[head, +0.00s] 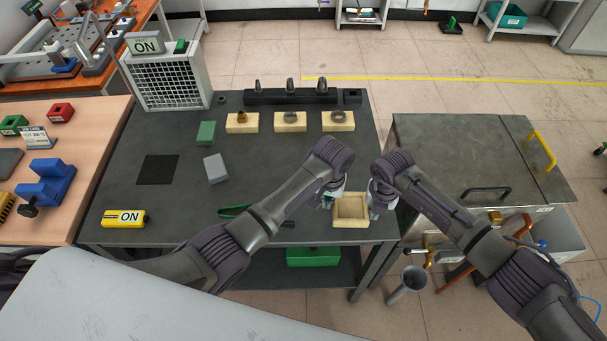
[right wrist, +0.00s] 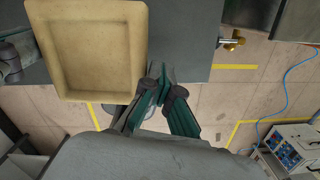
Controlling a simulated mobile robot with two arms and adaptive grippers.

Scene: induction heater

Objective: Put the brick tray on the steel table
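The brick tray (head: 350,222), a shallow beige rectangular tray, appears empty in the head view, over the front right corner of the dark grey steel table (head: 180,215). It fills the upper left of the right wrist view (right wrist: 95,45) and overlaps the table's edge there; whether it touches the tabletop is unclear. My left gripper (head: 327,201) is at its left side; its fingers are too small to judge. My right gripper (head: 376,212) is at its right side. In the right wrist view my right gripper's fingertips (right wrist: 160,72) are together beside the tray's right wall.
Beige blocks with small parts (head: 290,124) and a dark holder (head: 290,96) stand at the back. A grey cabinet (head: 455,150) stands right, across a gap.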

